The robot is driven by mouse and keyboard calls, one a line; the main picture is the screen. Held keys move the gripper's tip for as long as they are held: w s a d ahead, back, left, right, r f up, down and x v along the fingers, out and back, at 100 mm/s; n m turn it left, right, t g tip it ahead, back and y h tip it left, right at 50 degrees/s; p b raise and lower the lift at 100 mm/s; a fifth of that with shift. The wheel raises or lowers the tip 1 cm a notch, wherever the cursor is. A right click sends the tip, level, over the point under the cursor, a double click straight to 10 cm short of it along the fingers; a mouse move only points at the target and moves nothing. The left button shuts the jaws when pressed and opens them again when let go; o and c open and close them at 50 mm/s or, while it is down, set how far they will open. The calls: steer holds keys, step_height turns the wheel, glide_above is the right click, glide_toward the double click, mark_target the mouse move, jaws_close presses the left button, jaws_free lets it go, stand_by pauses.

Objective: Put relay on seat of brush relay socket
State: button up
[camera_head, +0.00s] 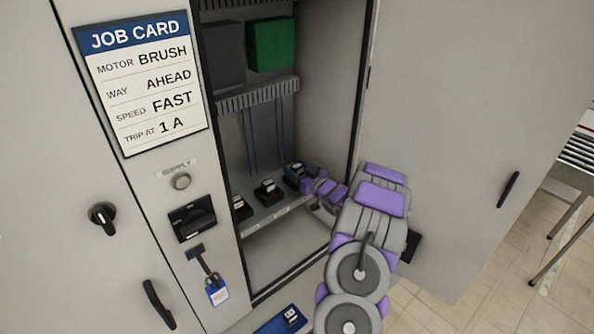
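My gripper (312,186), with purple pads, is inside the open cabinet at the right end of a low shelf (277,214). Its fingertips are beside a small black and blue block (293,172) at that end. I cannot tell whether they touch it or whether the fingers are open or shut. Two more small dark blocks with pale tops stand along the shelf, one in the middle (267,190) and one at the left (239,206). I cannot tell which are relays and which are sockets, and their labels are too small to read.
A job card (143,75) reads motor brush, way ahead, speed fast, trip at 1 A. A blue tray (268,327) at the bottom holds a small dark block (291,316). A green box (271,45) sits higher in the cabinet. The open door (455,130) is at the right.

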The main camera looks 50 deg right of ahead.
steer(key=shift+o, duration=0.8)
steer(key=shift+a, duration=0.1)
